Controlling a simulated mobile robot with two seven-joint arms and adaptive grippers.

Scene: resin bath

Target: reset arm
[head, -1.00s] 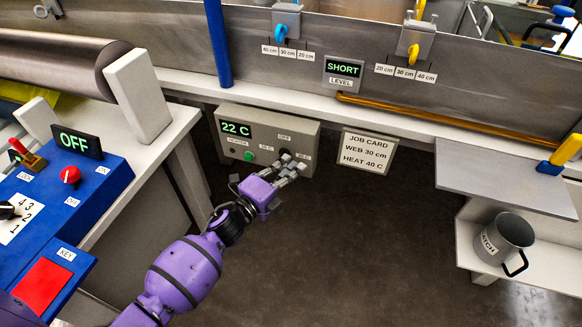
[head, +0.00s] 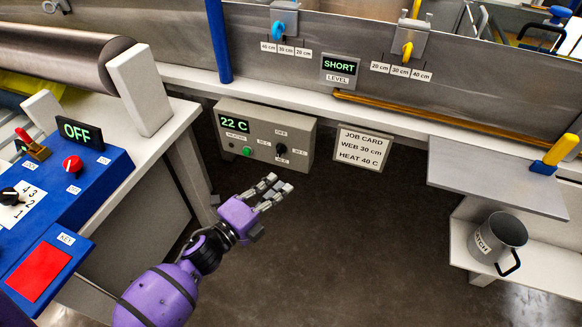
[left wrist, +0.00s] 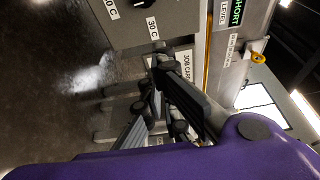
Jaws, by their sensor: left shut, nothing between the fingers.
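My left gripper (head: 272,190), on a purple arm, hangs in free air in front of and below the grey heater box (head: 232,131) in the head view. It is shut and empty, apart from the box. The heater box shows 22 C, a green button (head: 247,151) and a black knob (head: 281,148) whose pointer setting is too small to read. In the left wrist view the gripper fingers (left wrist: 165,100) show, with the heater box (left wrist: 125,35) at the top. My right gripper is not in view.
A blue control panel (head: 90,183) with an OFF display stands at the left. A job card (head: 361,149) reads web 30 cm, heat 40 C. A level display (head: 341,69) reads SHORT. A grey jug (head: 502,238) stands on the right lower shelf. The dark floor between is clear.

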